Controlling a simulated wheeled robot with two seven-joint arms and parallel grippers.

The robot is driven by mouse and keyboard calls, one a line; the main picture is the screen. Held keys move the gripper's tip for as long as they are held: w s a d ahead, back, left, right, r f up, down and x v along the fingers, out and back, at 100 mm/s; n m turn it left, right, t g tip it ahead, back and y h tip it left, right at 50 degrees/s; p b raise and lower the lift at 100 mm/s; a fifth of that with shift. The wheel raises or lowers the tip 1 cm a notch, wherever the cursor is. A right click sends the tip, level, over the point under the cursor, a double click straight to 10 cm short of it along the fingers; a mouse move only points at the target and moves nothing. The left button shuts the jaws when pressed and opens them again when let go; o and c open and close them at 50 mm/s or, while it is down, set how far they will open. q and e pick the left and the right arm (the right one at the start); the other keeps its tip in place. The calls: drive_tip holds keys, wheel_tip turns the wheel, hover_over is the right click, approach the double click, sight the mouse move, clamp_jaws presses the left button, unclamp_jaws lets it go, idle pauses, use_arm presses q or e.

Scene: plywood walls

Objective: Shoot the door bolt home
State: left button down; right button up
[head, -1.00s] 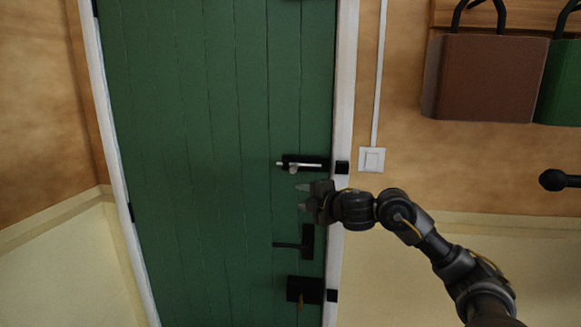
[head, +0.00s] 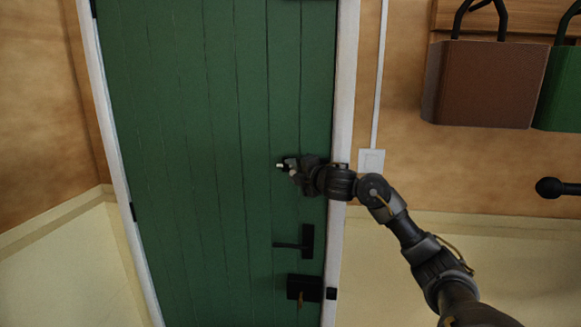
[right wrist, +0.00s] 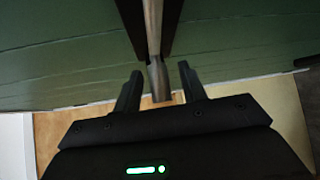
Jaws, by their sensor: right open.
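The green door (head: 200,120) is closed in its white frame. The silver bolt (head: 280,165) is on the door's right side, and only its left end shows in the head view. My right gripper (head: 292,174) is at the bolt and covers most of it and its black mount. In the right wrist view, the bolt's rod (right wrist: 153,22) runs down from the top and its knob (right wrist: 160,82) stands between the two fingers of my right gripper (right wrist: 160,88). The fingers are open, with gaps on both sides of the knob. My left gripper is out of view.
A black door handle (head: 293,244) and a black lock box (head: 304,288) with a key are below the bolt. A light switch (head: 371,161) is right of the frame. Brown (head: 478,82) and green bags hang at upper right. A black knob (head: 550,187) juts in at right.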

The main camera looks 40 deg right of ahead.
drive_tip(key=shift+w+d+f, duration=0.1)
drive_tip(key=shift+w+f, duration=0.05)
drive_tip(key=shift+w, duration=0.7)
clamp_jaws()
